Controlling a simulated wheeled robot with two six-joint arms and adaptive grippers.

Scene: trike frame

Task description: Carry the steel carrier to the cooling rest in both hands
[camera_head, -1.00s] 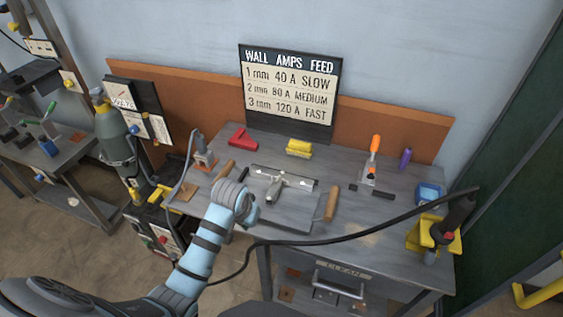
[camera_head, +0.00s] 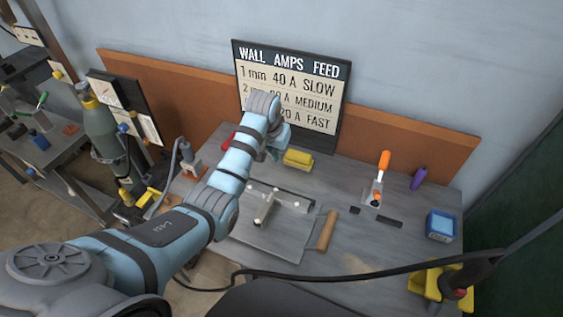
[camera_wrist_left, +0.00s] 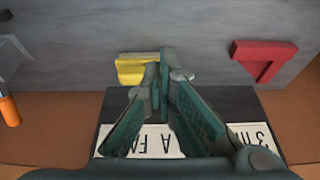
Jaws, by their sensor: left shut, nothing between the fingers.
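The steel carrier (camera_head: 270,238) lies flat on the grey bench, a grey plate with a wooden handle (camera_head: 327,230) at its right side. A T-shaped metal piece (camera_head: 266,205) lies on it. Its left side is hidden behind my left arm. My left gripper (camera_head: 280,148) is beyond the carrier, near the sign, and partly hidden by its own wrist. In the left wrist view the fingers (camera_wrist_left: 166,74) are closed together and empty, in front of a yellow block (camera_wrist_left: 130,70). I cannot tell which thing is the cooling rest. My right gripper is not in view.
A sign board (camera_head: 290,95) stands at the bench's back. A red angled piece (camera_wrist_left: 265,58) lies near the yellow block. An orange-handled tool (camera_head: 382,170), a blue box (camera_head: 441,225) and a yellow holder (camera_head: 425,283) stand right. A black cable (camera_head: 370,271) crosses the front.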

